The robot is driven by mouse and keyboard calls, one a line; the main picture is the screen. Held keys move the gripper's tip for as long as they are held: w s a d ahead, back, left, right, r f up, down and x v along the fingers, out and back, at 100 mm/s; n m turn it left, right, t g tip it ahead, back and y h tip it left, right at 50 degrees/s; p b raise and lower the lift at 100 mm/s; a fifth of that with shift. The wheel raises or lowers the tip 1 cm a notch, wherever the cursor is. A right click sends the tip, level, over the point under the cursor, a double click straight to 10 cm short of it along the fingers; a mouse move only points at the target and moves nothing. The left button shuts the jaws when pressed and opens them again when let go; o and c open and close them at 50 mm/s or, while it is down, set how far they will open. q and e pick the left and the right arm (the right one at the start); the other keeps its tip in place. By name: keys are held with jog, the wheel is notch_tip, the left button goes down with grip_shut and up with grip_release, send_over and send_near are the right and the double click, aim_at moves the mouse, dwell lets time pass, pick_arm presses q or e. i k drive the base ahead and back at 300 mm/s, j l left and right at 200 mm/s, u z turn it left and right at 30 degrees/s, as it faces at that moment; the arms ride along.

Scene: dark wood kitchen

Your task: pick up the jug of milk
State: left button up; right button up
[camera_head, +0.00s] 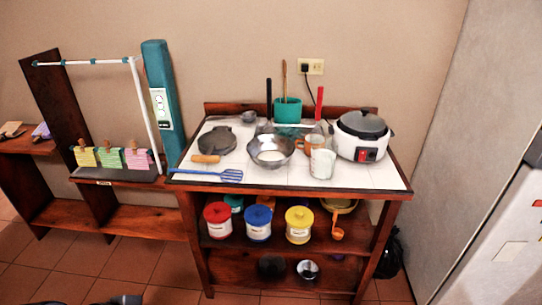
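A clear jug of white milk (322,164) stands upright on the white tiled top of the wooden counter (245,183), near the front and right of the middle. A brown-orange mug (308,146) is close behind it to the left. Neither of my grippers can be made out. Only small dark shapes show at the bottom left edge, too cut off to identify.
A rice cooker (360,138) stands right of the jug, and a metal bowl (270,151) left of it. A blue spatula (218,174) lies at the front left edge. Canisters fill the shelf below. A grey fridge (485,230) stands right. Floor in front is clear.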

aim_at(324, 150)
jog(key=i+u, duration=0.25)
jog(key=i, duration=0.3)
jog(key=i+l+u, duration=0.2)
jog(key=i, duration=0.35)
